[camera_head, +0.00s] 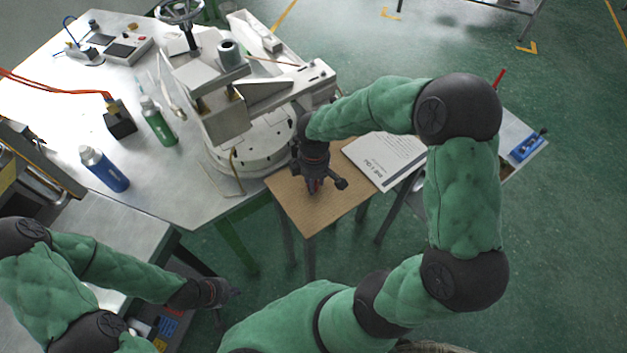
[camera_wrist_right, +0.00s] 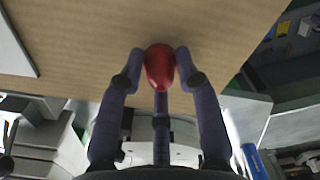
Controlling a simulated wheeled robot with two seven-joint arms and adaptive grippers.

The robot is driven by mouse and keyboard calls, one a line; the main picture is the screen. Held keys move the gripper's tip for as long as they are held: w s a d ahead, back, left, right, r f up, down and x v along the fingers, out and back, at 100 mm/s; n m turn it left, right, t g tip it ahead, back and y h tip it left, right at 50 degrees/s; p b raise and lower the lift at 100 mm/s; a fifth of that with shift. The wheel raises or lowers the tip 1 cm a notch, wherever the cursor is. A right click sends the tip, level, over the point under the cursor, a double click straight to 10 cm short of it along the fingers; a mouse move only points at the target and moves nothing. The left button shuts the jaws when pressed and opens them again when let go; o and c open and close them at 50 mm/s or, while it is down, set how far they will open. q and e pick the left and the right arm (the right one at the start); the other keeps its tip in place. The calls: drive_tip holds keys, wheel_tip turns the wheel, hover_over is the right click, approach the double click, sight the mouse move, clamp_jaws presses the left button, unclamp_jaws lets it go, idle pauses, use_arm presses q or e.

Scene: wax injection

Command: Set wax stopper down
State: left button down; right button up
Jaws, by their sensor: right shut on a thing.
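The wax stopper (camera_wrist_right: 159,66) is a small red rounded piece in the right wrist view. My right gripper (camera_wrist_right: 160,75) is shut on it, with fingers on both sides and another finger behind it. In the head view my right gripper (camera_head: 314,186) points down over the brown board on the small table (camera_head: 325,218). Whether the stopper touches the board cannot be told. The stopper is mostly hidden by the gripper in the head view. My left gripper (camera_head: 222,293) is at the lower left, away from the board and with nothing visible in it.
A white document (camera_head: 385,158) lies on the board's right part. The wax injection machine (camera_head: 250,125) stands just behind and left. A green bottle (camera_head: 158,122) and a blue bottle (camera_head: 104,168) stand on the metal table (camera_head: 190,195). The board's front part is clear.

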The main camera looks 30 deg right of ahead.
drive_tip(key=o, duration=1)
drive_tip(key=shift+f, duration=0.1)
drive_tip(key=shift+r, duration=0.4)
wheel_tip(320, 180, up, 12)
drive_tip(key=p, duration=0.2)
drive_tip(key=shift+f, duration=0.2)
